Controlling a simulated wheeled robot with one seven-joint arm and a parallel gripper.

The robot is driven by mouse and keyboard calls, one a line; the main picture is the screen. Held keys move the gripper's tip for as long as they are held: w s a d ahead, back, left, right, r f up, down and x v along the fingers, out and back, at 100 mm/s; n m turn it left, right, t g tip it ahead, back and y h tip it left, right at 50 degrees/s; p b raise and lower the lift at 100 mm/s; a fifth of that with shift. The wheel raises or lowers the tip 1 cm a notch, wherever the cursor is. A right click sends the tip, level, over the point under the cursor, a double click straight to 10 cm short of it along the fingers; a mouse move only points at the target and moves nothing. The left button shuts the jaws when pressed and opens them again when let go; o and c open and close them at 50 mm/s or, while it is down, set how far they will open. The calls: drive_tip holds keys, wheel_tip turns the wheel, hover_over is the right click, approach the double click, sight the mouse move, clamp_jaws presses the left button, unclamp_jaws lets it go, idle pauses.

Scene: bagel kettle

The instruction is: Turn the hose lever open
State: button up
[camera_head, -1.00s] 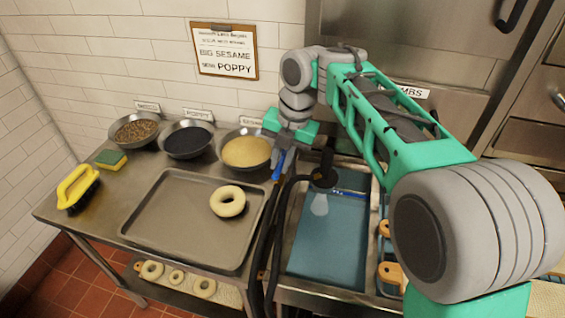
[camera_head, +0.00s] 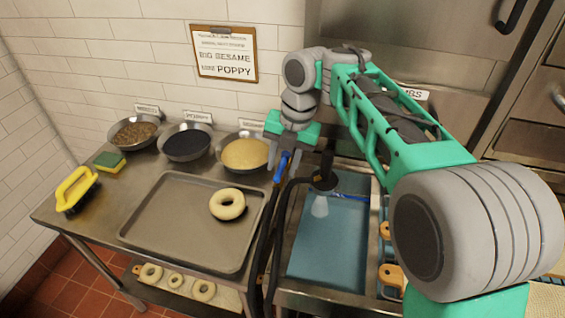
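The blue hose lever (camera_head: 281,167) stands at the left edge of the sink, beside the black hose (camera_head: 272,215). My gripper (camera_head: 285,160) points down right at the lever, with its grey fingers around or beside it. The small view does not show whether the fingers press on the lever. The black spray head (camera_head: 324,174) hangs over the sink basin (camera_head: 325,250), and a pale cone shows beneath it.
A tray (camera_head: 150,235) with one bagel (camera_head: 228,204) lies left of the sink. Bowls of seeds (camera_head: 245,153) stand behind it. A yellow brush (camera_head: 76,190) and a sponge (camera_head: 110,161) are at the far left. Wooden-handled tools (camera_head: 392,277) lie right of the basin.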

wheel_tip(320, 180, up, 8)
drive_tip(key=d+p, duration=0.1)
drive_tip(key=p, duration=0.2)
drive_tip(key=shift+d+f, duration=0.2)
drive_tip(key=shift+d, duration=0.1)
drive_tip(key=shift+s, duration=0.15)
drive_tip(key=s+d+f+m+t+h, duration=0.1)
drive_tip(key=s+d+f+m, duration=0.4)
drive_tip(key=m, duration=1.2)
drive_tip(key=s+d+f+m+t+h, duration=0.1)
drive_tip(key=s+d+f+m, duration=0.5)
drive_tip(key=m, duration=1)
drive_tip(key=s+d+t, duration=0.1)
drive_tip(key=s+d, duration=0.2)
drive_tip(key=d, duration=0.3)
drive_tip(key=shift+s+d+m, duration=0.15)
drive_tip(key=shift+s+m, duration=0.1)
drive_tip(key=shift+m, duration=0.15)
